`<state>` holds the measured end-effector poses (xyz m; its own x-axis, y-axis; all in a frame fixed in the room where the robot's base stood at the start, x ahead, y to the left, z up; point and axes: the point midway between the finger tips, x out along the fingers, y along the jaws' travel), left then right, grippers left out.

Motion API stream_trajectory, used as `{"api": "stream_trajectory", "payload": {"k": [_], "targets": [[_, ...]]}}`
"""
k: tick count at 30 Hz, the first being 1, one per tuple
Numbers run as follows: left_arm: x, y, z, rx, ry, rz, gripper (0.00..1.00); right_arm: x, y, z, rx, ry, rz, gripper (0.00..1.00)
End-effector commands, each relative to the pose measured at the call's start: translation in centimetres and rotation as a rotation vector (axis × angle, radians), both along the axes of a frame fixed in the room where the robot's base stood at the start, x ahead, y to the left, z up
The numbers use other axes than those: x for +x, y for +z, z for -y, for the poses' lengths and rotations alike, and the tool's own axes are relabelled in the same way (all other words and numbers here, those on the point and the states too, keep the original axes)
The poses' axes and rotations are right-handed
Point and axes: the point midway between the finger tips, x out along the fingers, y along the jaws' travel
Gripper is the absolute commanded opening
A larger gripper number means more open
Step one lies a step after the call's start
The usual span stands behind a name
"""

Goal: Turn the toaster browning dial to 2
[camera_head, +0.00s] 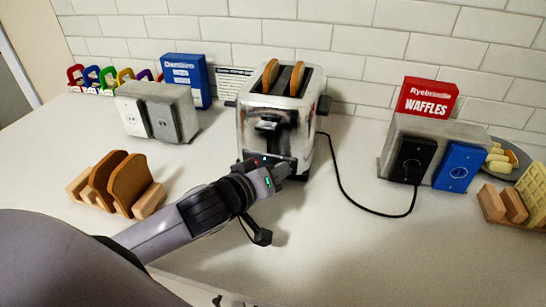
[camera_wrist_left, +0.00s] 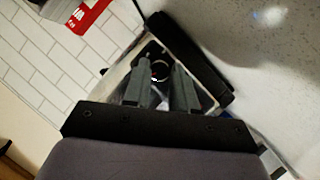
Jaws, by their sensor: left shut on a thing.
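The chrome toaster (camera_head: 280,122) stands upright on the white counter, with two brown bread slices (camera_head: 283,76) in its slots. Its black lever (camera_head: 268,124) is on the front face. My left gripper (camera_head: 280,170) is at the lower front of the toaster. In the left wrist view, the two grey fingers of my left gripper (camera_wrist_left: 161,85) are on either side of the round browning dial (camera_wrist_left: 159,70), shut on it. The dial shows a reddish ring, and its setting cannot be read. In the head view the gripper hides the dial. My right gripper is not in view.
A black cord (camera_head: 348,197) runs from the toaster to a black plug on the right outlet block (camera_head: 398,132). A wooden rack (camera_head: 148,200) with bread stands at left. A left switch block (camera_head: 181,98), a blue box (camera_head: 187,78) and a red waffle box (camera_head: 428,97) stand farther back.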

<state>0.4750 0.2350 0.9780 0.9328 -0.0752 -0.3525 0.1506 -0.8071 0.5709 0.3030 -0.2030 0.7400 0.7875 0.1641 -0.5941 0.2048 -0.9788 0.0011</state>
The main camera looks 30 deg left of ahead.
Motion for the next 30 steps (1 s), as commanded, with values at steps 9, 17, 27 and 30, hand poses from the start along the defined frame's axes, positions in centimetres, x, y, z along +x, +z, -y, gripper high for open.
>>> {"api": "stream_trajectory", "payload": {"k": [9,17,27,30], "targets": [[0.13,0.26,0.3,0.257,0.0,-0.066,0.0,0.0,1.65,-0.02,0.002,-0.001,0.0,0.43],[0.16,0.24,0.39,0.406,-0.001,-0.104,0.0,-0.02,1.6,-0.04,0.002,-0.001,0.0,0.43],[0.18,0.28,0.46,0.482,-0.002,-0.122,0.0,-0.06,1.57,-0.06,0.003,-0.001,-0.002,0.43],[0.18,0.28,0.46,0.486,-0.002,-0.123,0.0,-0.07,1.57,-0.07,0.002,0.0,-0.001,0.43]]}}
